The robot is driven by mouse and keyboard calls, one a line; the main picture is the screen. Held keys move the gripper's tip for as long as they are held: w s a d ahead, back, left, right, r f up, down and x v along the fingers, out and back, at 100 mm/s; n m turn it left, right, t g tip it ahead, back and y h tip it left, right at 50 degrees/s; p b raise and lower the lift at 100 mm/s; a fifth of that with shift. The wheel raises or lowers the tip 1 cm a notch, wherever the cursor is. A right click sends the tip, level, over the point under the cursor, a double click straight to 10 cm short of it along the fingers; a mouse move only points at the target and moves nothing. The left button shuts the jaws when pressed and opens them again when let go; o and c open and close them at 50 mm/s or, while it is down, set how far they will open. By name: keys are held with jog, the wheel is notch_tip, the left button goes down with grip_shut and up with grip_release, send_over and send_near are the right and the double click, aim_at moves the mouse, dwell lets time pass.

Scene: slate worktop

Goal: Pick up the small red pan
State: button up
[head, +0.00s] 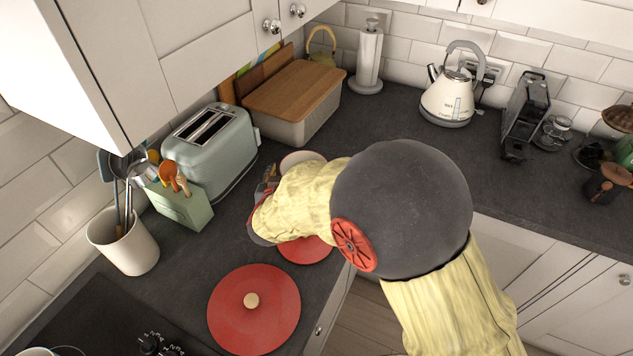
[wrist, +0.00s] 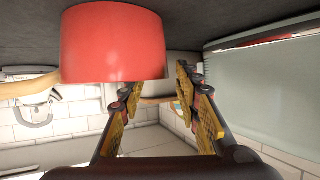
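A red round-sided vessel, which looks like the small red pan (wrist: 112,42), fills the upper left of the upside-down wrist view. It stands on the worktop, close to the fingertips. In the head view its pale inside (head: 303,159) seems to show just beyond my forearm, with the rest hidden. My gripper (head: 268,183) is low over the worktop beside the toaster, partly hidden by my wrist. In the wrist view my gripper (wrist: 158,82) has its two fingers apart with nothing held between them. The pan lies mostly to the left of the gap there.
A pale green toaster (head: 210,145) stands close to the left of my gripper. A wood-lidded bin (head: 295,115) is behind. Another red round piece (head: 305,250) lies partly under my arm, and a large red lidded pan (head: 254,325) is at the front.

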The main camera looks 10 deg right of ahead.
jog(key=c, duration=0.4)
grip_shut()
jog(key=shift+r, duration=0.1)
dwell(0.5)
